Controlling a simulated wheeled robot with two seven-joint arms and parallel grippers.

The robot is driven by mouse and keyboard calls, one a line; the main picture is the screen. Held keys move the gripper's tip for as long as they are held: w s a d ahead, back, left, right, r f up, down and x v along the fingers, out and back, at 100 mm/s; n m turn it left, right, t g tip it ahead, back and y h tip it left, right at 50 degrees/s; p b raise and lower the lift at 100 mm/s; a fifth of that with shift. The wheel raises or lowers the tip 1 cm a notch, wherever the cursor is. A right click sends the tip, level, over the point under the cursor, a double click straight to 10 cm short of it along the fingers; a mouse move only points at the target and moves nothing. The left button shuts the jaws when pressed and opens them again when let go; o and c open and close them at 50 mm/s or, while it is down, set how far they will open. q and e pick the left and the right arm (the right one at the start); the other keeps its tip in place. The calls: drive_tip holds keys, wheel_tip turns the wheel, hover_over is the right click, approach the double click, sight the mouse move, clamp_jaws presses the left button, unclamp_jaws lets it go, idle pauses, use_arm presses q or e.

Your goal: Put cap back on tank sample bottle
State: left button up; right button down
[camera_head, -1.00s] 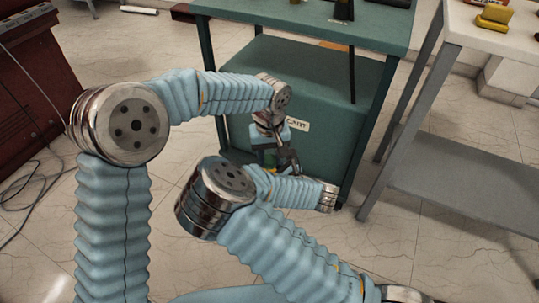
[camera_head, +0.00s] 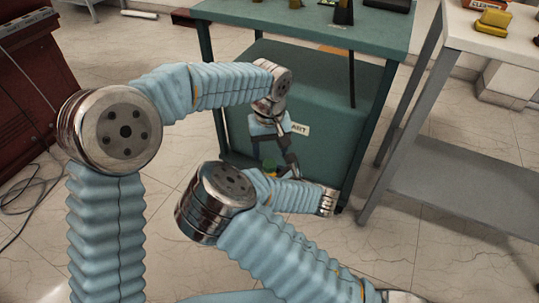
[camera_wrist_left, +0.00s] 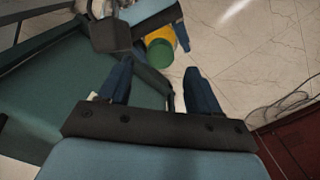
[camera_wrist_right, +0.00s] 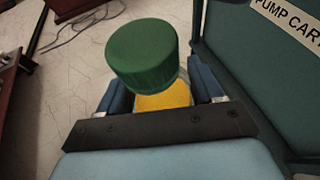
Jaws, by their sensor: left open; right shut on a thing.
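The sample bottle (camera_wrist_right: 165,100), with yellow contents, is held between the fingers of my right gripper (camera_wrist_right: 162,88). The green cap (camera_wrist_right: 142,55) sits over the bottle's top; I cannot tell how tightly it is seated. In the left wrist view, the green cap (camera_wrist_left: 159,54) and yellow bottle (camera_wrist_left: 157,37) lie beyond the fingertips, beside my right gripper (camera_wrist_left: 118,28). My left gripper (camera_wrist_left: 160,82) is open and empty, apart from the cap. In the head view, my left gripper (camera_head: 289,165) is above and right of the small, partly hidden cap; my arm covers most of my right gripper.
A green pump cart (camera_head: 320,85) stands directly behind the grippers, its label facing them. A grey shelf table (camera_head: 455,185) is at the right. A red cabinet (camera_head: 28,90) and loose cables (camera_head: 30,190) are at the left. Open tiled floor lies between.

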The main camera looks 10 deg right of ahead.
sight(269, 163)
use_arm(q)
drive_tip(key=shift+c, duration=0.2)
wheel_tip(269, 163, up, 4)
drive_tip(key=shift+f+n, duration=0.2)
drive_tip(key=shift+n, duration=0.8)
drive_tip(key=shift+c, duration=0.2)
drive_tip(key=shift+f, duration=4)
